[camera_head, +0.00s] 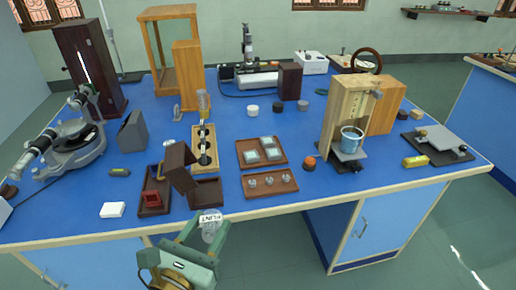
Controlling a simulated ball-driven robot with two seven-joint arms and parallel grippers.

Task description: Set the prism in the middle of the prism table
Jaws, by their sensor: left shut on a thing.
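My left gripper (207,230) is at the front edge of the bench, low in the middle-left of the view. It is shut on a clear glass prism (211,224) with a white label reading FLINT, held in front of the bench edge, off the blue top. The prism's lower part is hidden by the fingers. The spectrometer (84,152) stands at the left of the bench, with a round grey base and dark round plates. Its prism table (76,131) appears to be the small disc at its centre; nothing clear shows on it. My right gripper is not in view.
An open dark wooden box (206,193), a dark tray (144,203) with a red piece and a white block (112,210) lie near the front edge. A grey wedge-shaped block (132,132) stands right of the spectrometer.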

